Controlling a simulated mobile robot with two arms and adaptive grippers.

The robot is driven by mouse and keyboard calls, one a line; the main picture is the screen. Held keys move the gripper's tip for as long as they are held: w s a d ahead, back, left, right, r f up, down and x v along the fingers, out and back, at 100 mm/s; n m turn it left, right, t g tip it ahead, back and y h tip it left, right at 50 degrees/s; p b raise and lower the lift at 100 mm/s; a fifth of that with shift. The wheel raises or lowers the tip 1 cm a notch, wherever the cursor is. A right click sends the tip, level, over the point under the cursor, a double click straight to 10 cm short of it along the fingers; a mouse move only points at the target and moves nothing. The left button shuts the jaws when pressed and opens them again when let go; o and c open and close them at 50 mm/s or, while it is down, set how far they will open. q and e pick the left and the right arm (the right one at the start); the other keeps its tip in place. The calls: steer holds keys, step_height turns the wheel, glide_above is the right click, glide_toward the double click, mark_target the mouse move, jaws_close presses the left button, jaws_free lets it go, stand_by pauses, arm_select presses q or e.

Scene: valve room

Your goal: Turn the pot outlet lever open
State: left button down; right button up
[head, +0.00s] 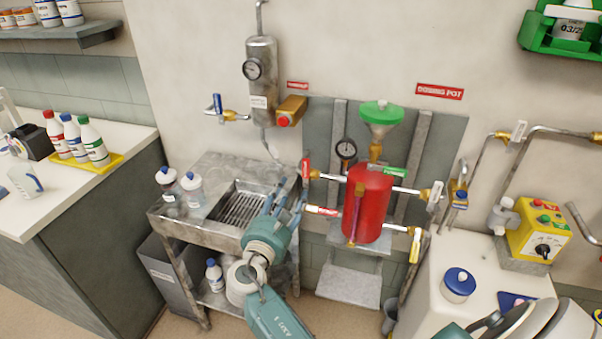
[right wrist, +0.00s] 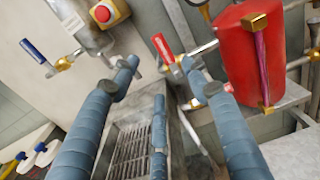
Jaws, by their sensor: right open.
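The red dosing pot (head: 368,203) hangs on the wall panel under a green funnel (head: 381,112). A valve with an upright red lever (head: 306,168) sits at its upper left; a red lever also shows in the right wrist view (right wrist: 162,47). A red tag or handle (head: 322,210) sits by the lower left pipe. A white-grey lever (head: 435,196) and a yellow lever (head: 415,247) are on its right pipes. Which one is the outlet lever I cannot tell. My right gripper (head: 290,188) is open and empty, left of the pot, its fingertips just short of the red lever.
A metal sink (head: 180,212) with a drain grate lies below my right gripper. A steel cylinder with a gauge (head: 262,80) and a blue-handled valve (head: 217,103) are on the wall. A yellow control box (head: 538,230) and white cabinet stand at right.

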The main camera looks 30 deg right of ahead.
mark_target(303, 168)
steer(key=b+x, duration=0.1)
steer(key=x, duration=0.2)
steer(key=b+x, duration=0.1)
steer(key=x, duration=0.2)
steer(key=b+x, duration=0.1)
steer(key=x, duration=0.3)
steer(key=shift+s+r+b, duration=0.1)
steer(key=shift+r+b, duration=0.15)
steer(key=shift+b, duration=0.15)
steer(key=shift+w+d+r, duration=0.1)
steer(key=shift+w+d, duration=0.25)
steer(key=shift+d, duration=0.05)
jaws_close()
